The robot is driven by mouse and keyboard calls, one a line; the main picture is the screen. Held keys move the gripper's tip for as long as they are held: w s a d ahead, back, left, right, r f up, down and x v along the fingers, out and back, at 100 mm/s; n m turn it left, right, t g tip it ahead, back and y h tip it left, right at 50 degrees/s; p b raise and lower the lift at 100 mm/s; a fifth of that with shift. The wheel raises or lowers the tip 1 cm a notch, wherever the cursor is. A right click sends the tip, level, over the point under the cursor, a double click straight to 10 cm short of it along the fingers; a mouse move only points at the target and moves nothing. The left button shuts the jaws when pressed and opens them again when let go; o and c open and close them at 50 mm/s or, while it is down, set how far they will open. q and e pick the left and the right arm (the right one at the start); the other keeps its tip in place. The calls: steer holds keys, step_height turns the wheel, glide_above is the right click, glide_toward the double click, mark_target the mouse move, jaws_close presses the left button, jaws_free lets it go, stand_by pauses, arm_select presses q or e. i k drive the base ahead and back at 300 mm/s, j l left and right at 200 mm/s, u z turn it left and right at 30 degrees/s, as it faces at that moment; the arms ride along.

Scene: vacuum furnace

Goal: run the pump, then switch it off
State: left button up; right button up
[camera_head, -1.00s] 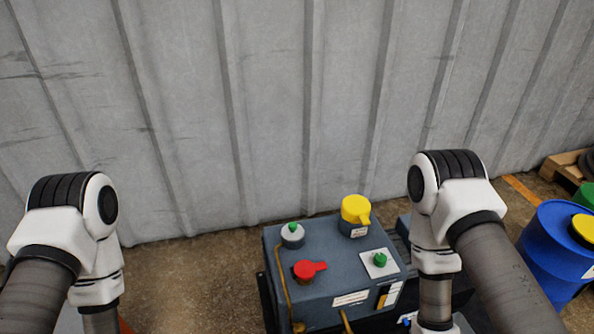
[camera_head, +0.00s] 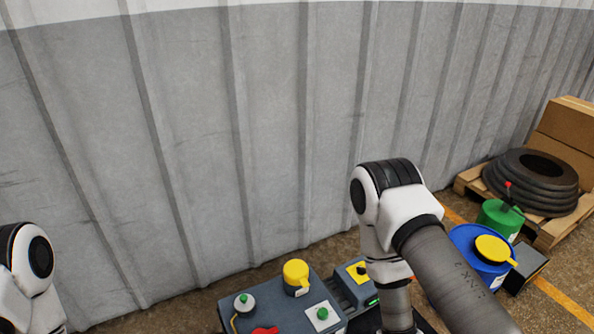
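The grey-blue pump unit (camera_head: 265,293) stands on the floor at the bottom middle and is cut off by the lower edge. On its top are a round white knob with a green centre (camera_head: 244,302), a yellow cap (camera_head: 296,276), a green knob on a white plate (camera_head: 323,313) and a red handle (camera_head: 265,330), mostly cut off. To its right is a lower ribbed grey unit with a yellow switch plate (camera_head: 358,272) and a small green light (camera_head: 373,301), partly behind my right arm. Both arms show, but neither gripper is in view.
A blue drum with a yellow lid (camera_head: 467,262) and a green can (camera_head: 500,217) stand at the right. A pallet (camera_head: 471,184) with black tyres (camera_head: 531,182) and a cardboard box (camera_head: 566,130) is behind them. A corrugated wall (camera_head: 180,150) closes off the back.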

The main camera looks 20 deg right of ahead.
mark_target(361, 270)
steer(key=z, duration=1.05)
